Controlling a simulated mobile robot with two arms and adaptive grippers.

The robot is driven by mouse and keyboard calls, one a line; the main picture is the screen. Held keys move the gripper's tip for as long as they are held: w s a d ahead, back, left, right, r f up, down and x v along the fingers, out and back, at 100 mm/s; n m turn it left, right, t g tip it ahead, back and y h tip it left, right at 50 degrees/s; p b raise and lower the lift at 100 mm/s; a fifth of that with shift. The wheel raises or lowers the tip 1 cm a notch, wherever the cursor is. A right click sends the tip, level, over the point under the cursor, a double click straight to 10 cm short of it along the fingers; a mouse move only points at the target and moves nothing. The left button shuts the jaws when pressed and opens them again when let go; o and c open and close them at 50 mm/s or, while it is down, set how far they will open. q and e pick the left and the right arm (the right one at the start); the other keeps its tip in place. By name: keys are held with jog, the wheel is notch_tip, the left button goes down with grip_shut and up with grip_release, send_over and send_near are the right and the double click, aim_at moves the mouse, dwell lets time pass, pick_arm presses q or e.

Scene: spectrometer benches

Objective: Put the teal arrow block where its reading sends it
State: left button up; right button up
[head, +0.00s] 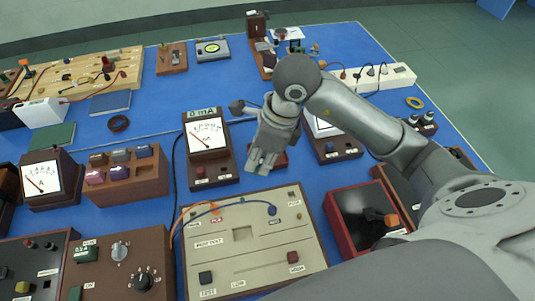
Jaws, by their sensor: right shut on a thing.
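My right gripper (264,160) hangs over the middle of the blue bench, between two meters, with its fingers pointing down toward the near side. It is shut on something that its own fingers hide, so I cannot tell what. I cannot make out a teal arrow block anywhere in view. A meter labelled mA (207,135) stands left of the gripper. My left gripper is not in view.
A brown rack (128,188) with several blocks stands at left beside another meter (42,178). A red-rimmed black box (362,217) is at right, near my arm. Orange and blue cables (202,211) cross the test box. Blue bench (160,90) is free behind the mA meter.

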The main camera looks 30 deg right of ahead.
jog(key=w+d+f+p, duration=0.1)
jog(key=w+d+f, duration=0.1)
jog(key=w+f, duration=0.1)
jog(key=w+d+f+p, duration=0.1)
jog(key=w+d+f, duration=0.2)
jog(key=w, duration=0.1)
jog(key=w+d+f+p, duration=0.1)
jog(key=w+d+f, duration=0.1)
jog(key=w, duration=0.1)
jog(key=shift+w+d+f, duration=0.2)
jog(key=shift+d+f, duration=0.1)
jog(key=shift+f, duration=0.1)
jog(key=shift+w+d+f+p, duration=0.15)
jog(key=shift+w+f+p, duration=0.1)
jog(key=shift+f+p, duration=0.1)
jog(key=shift+w+f, duration=0.1)
jog(key=shift+f, duration=0.25)
notch_tip(320, 180, down, 2)
jog(key=shift+f+p, duration=0.1)
jog(key=shift+p, duration=0.65)
jog(key=shift+d+f, duration=0.1)
jog(key=shift+f, duration=0.15)
jog(key=shift+f, duration=0.1)
